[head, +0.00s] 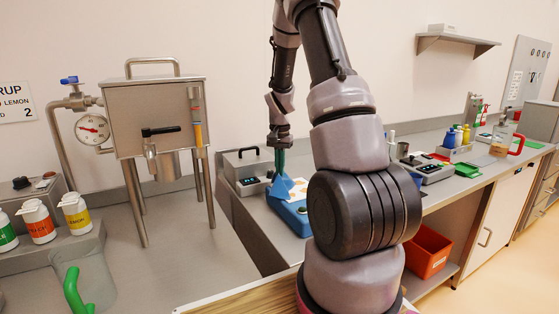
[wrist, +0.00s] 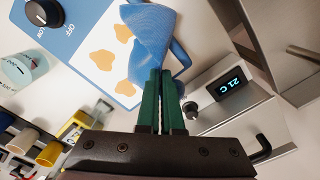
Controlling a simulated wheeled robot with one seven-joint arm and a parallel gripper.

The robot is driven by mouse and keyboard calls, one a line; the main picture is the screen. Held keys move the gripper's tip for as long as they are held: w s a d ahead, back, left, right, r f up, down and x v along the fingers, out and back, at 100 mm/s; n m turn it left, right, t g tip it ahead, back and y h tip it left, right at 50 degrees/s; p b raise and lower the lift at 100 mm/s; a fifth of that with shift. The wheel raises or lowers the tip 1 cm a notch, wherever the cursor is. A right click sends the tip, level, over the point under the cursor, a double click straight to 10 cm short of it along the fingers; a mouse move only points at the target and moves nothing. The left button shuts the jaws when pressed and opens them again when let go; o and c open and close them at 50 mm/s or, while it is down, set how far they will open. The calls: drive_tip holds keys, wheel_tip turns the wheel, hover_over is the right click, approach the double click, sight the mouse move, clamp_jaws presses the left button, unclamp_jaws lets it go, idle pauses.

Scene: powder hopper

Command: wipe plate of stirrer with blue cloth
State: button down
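The stirrer (wrist: 78,30) is a blue box with a black knob (wrist: 44,12) marked OFF. Its white plate (wrist: 112,62) carries three visible orange-brown stains. In the head view the stirrer (head: 293,217) stands on the bench, partly hidden by my arm. My gripper (wrist: 160,76) has green fingers shut on the blue cloth (wrist: 152,38). The cloth hangs from the fingertips over one side of the plate and hides part of it. In the head view my gripper (head: 280,163) is above the stirrer, with the cloth (head: 284,187) below it. I cannot tell whether the cloth touches the plate.
A grey device with a lit display (wrist: 230,86) stands close beside the stirrer. A clear cup (wrist: 22,68) and several coloured-capped containers (wrist: 48,153) are on the other side. The steel hopper (head: 160,115) stands to the left. An orange bin (head: 428,252) is under the bench.

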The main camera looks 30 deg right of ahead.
sight(280, 187)
drive_tip(key=shift+f, duration=1.05)
unclamp_jaws()
drive_tip(key=shift+f, duration=1.1)
clamp_jaws()
